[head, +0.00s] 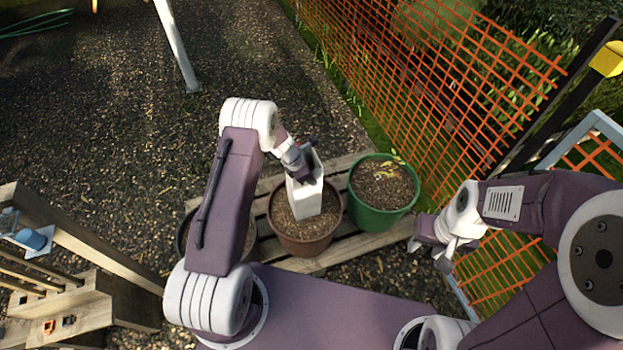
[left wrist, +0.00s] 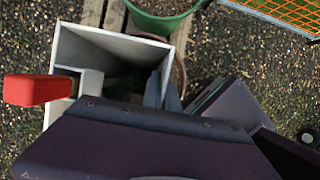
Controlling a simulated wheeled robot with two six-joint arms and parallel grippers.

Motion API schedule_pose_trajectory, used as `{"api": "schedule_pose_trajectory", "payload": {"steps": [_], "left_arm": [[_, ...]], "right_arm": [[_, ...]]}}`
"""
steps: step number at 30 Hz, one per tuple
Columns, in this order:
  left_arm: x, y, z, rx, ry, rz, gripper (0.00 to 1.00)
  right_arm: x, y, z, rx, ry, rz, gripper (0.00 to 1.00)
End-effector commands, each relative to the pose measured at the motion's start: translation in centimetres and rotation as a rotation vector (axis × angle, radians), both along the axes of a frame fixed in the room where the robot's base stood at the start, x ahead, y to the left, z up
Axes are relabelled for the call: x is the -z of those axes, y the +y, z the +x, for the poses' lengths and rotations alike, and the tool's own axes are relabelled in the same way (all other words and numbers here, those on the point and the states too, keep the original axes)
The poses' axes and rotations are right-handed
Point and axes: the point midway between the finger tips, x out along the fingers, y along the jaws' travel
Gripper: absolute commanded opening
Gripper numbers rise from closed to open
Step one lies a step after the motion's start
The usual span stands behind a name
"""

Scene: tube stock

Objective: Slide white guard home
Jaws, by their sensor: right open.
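The white guard (head: 306,197) is a square, open-topped tube. It stands nearly upright over the soil of the middle brown pot (head: 310,240). In the left wrist view I look down into the guard (left wrist: 88,40), and something dim and green (left wrist: 125,80) shows inside. My left gripper (head: 306,155) is at the guard's top; its grey fingers (left wrist: 163,92) sit close together at one wall and look shut on it. Whether the guard's lower edge is in the soil or resting on it is unclear. My right gripper (head: 445,250) is open and empty, right of the green pot.
A green pot (head: 358,202) stands right of the brown pot on a wooden pallet (head: 372,240). Another dark pot is partly hidden behind my left arm. A red piece (left wrist: 38,89) juts out beside the guard. Orange mesh fencing (head: 450,110) closes off the right.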

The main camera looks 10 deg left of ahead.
Motion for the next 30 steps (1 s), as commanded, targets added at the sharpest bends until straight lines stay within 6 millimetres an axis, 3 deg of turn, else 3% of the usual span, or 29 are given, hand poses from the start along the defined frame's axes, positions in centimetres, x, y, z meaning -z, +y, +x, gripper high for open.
{"api": "schedule_pose_trajectory", "payload": {"steps": [8, 11, 12, 21, 30], "left_arm": [[0.4, 0.0, 0.0, 0.0, -0.001, 0.001, 0.0], [0.4, 0.0, 0.0, 0.0, -0.001, 0.001, 0.26], [0.4, 0.0, 0.0, 0.0, -0.001, 0.001, 0.29], [0.2, 0.1, 0.0, 0.0, 0.0, 0.0, 0.29], [-5.5, 1.9, -1.2, -0.002, -0.003, 0.0, 0.29]], "right_arm": [[0.3, 0.0, 0.0, 0.0, 0.0, 0.0, 0.41], [0.3, 0.0, 0.0, 0.0, 0.0, 0.0, 0.41], [0.3, 0.0, 0.0, 0.0, 0.0, 0.0, 0.41], [0.2, 0.0, 0.0, 0.0, 0.0, 0.0, 0.41], [-1.0, 0.0, 0.0, 0.0, 0.0, 0.0, 0.41]]}}
